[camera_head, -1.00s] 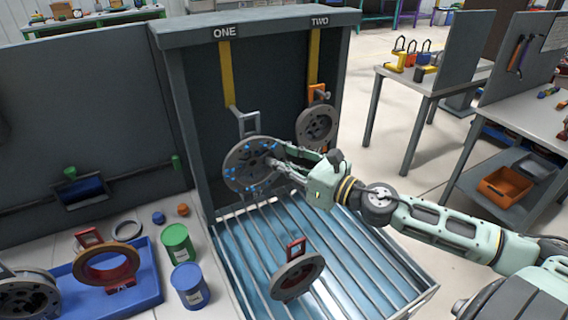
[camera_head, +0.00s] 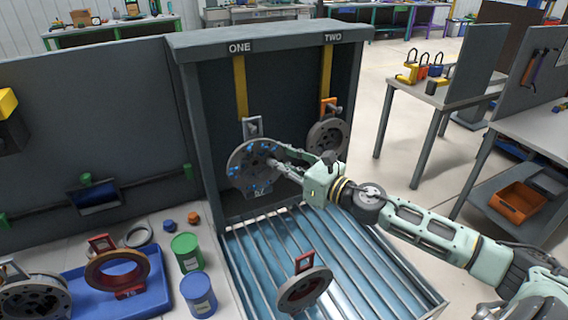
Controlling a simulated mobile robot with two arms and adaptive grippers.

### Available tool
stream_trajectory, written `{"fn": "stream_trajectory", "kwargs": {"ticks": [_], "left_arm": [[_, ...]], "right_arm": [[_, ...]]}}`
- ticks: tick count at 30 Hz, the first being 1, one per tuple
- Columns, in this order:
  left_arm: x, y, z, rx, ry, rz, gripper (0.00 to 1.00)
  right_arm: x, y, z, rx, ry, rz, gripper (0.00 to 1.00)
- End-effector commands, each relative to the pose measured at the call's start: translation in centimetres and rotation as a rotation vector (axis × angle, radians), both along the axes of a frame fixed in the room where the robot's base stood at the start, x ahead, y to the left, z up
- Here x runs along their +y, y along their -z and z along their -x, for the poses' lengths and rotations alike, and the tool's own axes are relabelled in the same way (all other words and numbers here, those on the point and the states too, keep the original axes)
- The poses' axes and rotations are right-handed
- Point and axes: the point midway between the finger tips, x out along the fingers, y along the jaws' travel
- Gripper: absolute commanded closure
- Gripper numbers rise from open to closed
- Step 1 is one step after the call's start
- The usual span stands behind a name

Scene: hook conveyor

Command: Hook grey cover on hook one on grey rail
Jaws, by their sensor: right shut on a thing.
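The grey cover (camera_head: 243,160) is a round flanged disc with blue marks and a grey loop handle (camera_head: 252,128) on top. It is upright in front of the yellow strap (camera_head: 240,84) under the label ONE (camera_head: 239,47). My right gripper (camera_head: 277,164) is shut on the cover at its right side. The handle overlaps the strap's lower end; I cannot tell whether it sits on the hook, which is hidden. Under the label TWO (camera_head: 333,37), another grey cover (camera_head: 327,137) with an orange handle hangs at the second yellow strap (camera_head: 326,72). My left gripper is not in view.
A cover with a red handle (camera_head: 305,289) stands on the slatted blue-grey tray (camera_head: 268,235) below. A blue bin (camera_head: 153,290) with a brown ring, a green can (camera_head: 186,252) and a blue can (camera_head: 198,292) are at left. The cabinet side wall (camera_head: 196,120) is left of the cover.

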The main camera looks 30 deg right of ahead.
Motion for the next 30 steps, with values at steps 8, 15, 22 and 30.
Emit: {"fn": "stream_trajectory", "kwargs": {"ticks": [8,15,22,30], "left_arm": [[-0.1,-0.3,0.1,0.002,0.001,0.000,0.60],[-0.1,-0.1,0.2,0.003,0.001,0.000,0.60],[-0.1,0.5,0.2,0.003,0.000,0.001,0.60],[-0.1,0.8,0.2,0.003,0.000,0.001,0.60]], "right_arm": [[-0.1,-0.2,-1.7,-0.004,0.001,-0.003,1.00],[-0.2,0.2,-3.1,-0.003,0.001,-0.002,1.00],[-0.2,0.9,-3.9,-0.003,0.000,-0.002,1.00],[-0.2,1.2,-4.1,-0.004,0.000,-0.001,1.00]]}}
